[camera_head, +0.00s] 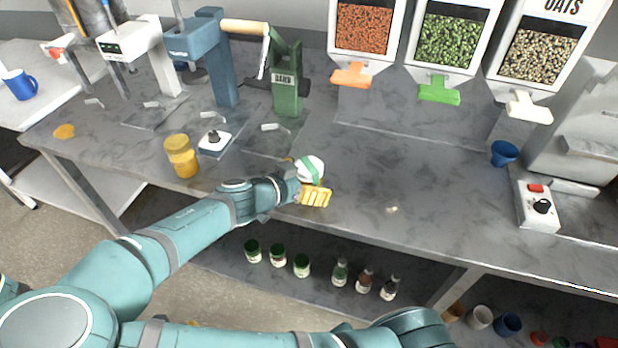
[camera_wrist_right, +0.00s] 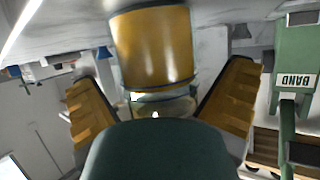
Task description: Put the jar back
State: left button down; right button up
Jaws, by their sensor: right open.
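The yellow jar (camera_head: 181,158) stands upright near the front edge of the counter, left of centre in the head view. In the right wrist view a yellow jar (camera_wrist_right: 153,48) shows ahead, between the lines of the spread fingers (camera_wrist_right: 165,105), with a gap on each side. The right gripper is open and holds nothing.
The green press labelled BAND (camera_head: 288,85) and a blue press (camera_head: 212,60) stand behind. Several small bottles (camera_head: 341,272) stand on the lower shelf. The counter right of my gripper is mostly clear.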

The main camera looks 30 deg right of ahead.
jog(key=shift+a+r, duration=0.1)
jog(key=shift+r, duration=0.15)
jog(key=p+v, duration=0.2)
jog(key=v, duration=0.9)
jog(key=shift+a, duration=0.35)
jog(key=shift+s+r, duration=0.1)
